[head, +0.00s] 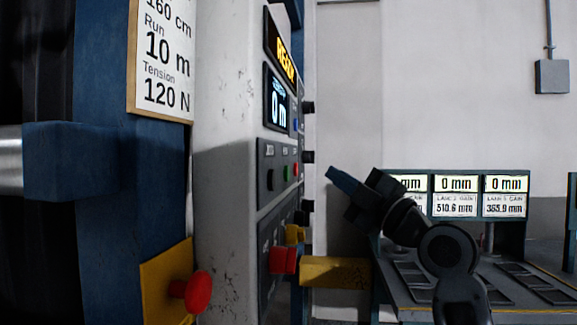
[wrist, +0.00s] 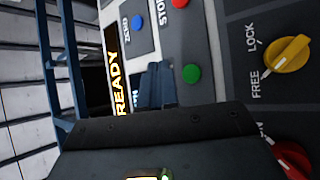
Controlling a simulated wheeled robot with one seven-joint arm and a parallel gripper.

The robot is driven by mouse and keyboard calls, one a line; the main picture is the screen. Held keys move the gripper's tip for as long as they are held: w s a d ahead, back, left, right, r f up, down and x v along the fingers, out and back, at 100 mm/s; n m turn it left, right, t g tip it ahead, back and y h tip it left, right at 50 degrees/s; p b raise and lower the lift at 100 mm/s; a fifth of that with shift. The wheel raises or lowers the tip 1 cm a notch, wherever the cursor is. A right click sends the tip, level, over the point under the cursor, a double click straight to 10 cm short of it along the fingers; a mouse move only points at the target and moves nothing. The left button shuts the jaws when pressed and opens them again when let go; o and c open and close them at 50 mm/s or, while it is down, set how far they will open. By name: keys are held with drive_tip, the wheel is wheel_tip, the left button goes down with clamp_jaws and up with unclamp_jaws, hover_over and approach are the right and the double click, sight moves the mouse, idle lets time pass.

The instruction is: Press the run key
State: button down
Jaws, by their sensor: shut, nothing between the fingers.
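The control panel (head: 278,150) is seen nearly edge-on in the head view. A green key (head: 287,173) sits between a black key (head: 270,180) and a red key (head: 295,169). The green key also shows in the wrist view (wrist: 191,73), just right of my fingertips; I cannot read its label, so I cannot confirm it as the run key. My gripper (head: 337,177) is shut and empty, right of the panel and pointing towards it. In the wrist view its fingertips (wrist: 156,82) cover part of the panel. I cannot tell how far they are from it.
A yellow lock/free knob (wrist: 287,54) and a red knob (wrist: 292,160) stand out from the panel. A yellow bar (head: 335,271) juts out below my gripper. A red mushroom button (head: 190,290) is at lower left. A desk with displays (head: 456,184) stands behind my arm.

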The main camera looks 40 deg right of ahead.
sight(287, 173)
drive_tip(key=shift+w+a+p, duration=0.2)
drive_tip(key=shift+w+a, duration=0.6)
drive_tip(key=shift+w, duration=0.25)
drive_tip(key=shift+w+a+p, duration=0.2)
drive_tip(key=shift+w+a, duration=0.55)
drive_tip(key=shift+w, duration=0.25)
drive_tip(key=shift+w+a, duration=0.1)
idle(0.5)
drive_tip(key=shift+w+a+b, duration=0.2)
drive_tip(key=shift+b, duration=0.1)
drive_tip(key=shift+w+a, duration=0.25)
drive_tip(key=shift+w, duration=0.1)
idle(0.8)
idle(0.3)
drive_tip(key=shift+s+d+b, duration=0.5)
drive_tip(key=shift+s+b, duration=0.2)
drive_tip(key=shift+b, duration=0.05)
